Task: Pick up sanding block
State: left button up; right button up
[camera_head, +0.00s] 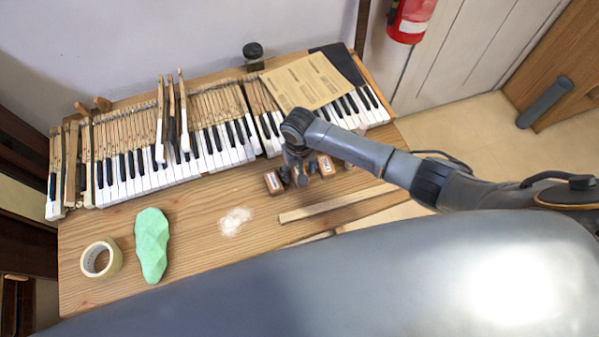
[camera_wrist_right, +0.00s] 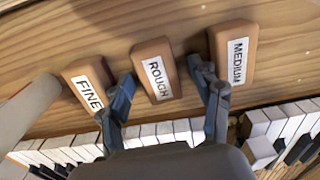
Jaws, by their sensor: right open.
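Three orange-brown sanding blocks lie in a row on the wooden table, seen in the right wrist view: one labelled FINE (camera_wrist_right: 84,84), one ROUGH (camera_wrist_right: 155,68) in the middle, and one MEDIUM (camera_wrist_right: 234,54). My right gripper (camera_wrist_right: 162,76) is open and empty, with one finger on each side of the ROUGH block; I cannot tell whether they touch it. In the head view my right gripper (camera_head: 300,181) hides the middle block, while an outer block shows on its left (camera_head: 273,182) and another on its right (camera_head: 326,165). My left gripper is not in view.
Piano keys (camera_head: 150,180) run along the table's back. A cardboard sheet (camera_head: 302,82) lies on them. A wooden strip (camera_head: 335,203) lies in front of the blocks. A pile of white powder (camera_head: 235,221), a green object (camera_head: 152,245) and a tape roll (camera_head: 101,259) sit left.

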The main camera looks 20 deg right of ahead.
jog(key=shift+f, duration=0.1)
jog(key=c, duration=1.3)
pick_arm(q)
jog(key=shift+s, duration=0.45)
pick_arm(e)
jog(key=shift+o, duration=0.2)
jog(key=shift+r, duration=0.4)
notch_tip(320, 180, up, 2)
jog(key=shift+w+r, duration=0.1)
jog(key=shift+r, duration=0.05)
pick_arm(q)
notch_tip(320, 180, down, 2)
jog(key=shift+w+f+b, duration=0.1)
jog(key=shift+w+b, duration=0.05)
jog(key=shift+b, duration=0.85)
pick_arm(e)
jog(key=s+a+r, duration=0.2)
jog(key=s+r, duration=0.8)
jog(key=s, duration=0.4)
